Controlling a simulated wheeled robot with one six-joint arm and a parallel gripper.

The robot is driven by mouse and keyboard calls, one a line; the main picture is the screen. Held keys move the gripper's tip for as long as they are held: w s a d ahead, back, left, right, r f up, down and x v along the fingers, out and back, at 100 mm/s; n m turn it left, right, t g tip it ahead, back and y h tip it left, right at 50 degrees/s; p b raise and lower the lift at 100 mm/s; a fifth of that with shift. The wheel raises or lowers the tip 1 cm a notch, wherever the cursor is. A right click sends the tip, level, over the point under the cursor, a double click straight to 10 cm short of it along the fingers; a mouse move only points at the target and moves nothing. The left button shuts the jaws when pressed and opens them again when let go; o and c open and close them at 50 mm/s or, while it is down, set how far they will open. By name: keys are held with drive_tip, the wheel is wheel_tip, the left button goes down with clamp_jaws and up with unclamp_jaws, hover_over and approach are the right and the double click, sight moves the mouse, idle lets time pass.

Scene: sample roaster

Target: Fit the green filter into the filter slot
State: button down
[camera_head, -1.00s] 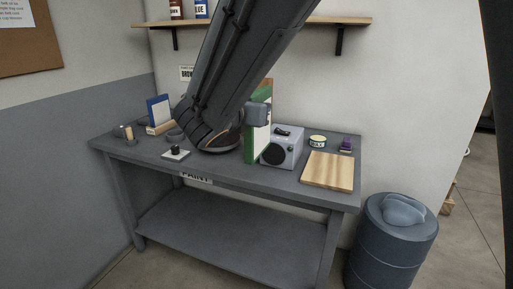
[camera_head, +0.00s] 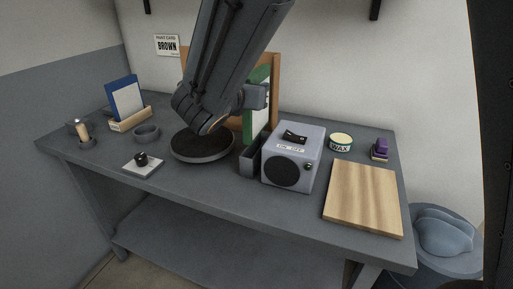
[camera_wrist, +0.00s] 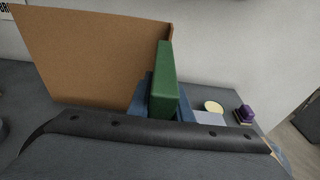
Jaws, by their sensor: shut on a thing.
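The green filter, an upright flat panel with a green edge (camera_head: 247,127) and a pale face, is held in my gripper (camera_head: 257,96). In the wrist view the filter (camera_wrist: 165,85) stands edge-on between my blue-grey fingers. My gripper is shut on it. The filter slot looks like the narrow dark open-topped box (camera_head: 249,160) on the left side of the grey roaster (camera_head: 292,157). The filter's lower end is at the slot's top, from the head view. I cannot tell whether it is inside the slot or behind it.
A brown board (camera_head: 276,90) stands behind the filter. A round dark plate (camera_head: 203,146) lies left of the slot. A wooden board (camera_head: 363,198), a wax tin (camera_head: 340,142) and a purple item (camera_head: 380,149) are to the right. A switch (camera_head: 142,162) sits at the front left.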

sight(256, 121)
wheel_tip(256, 121, down, 10)
drive_tip(key=shift+r+p, duration=0.1)
drive_tip(key=shift+p, duration=0.2)
idle(0.3)
drive_tip(key=c, duration=1.6)
unclamp_jaws()
drive_tip(key=shift+s+a+r, duration=0.1)
drive_tip(key=shift+s+a, duration=0.05)
drive_tip(key=shift+s, duration=0.05)
drive_tip(key=b+v, duration=0.1)
drive_tip(key=v, duration=1)
drive_tip(key=shift+s+r, duration=0.1)
drive_tip(key=shift+s, duration=0.1)
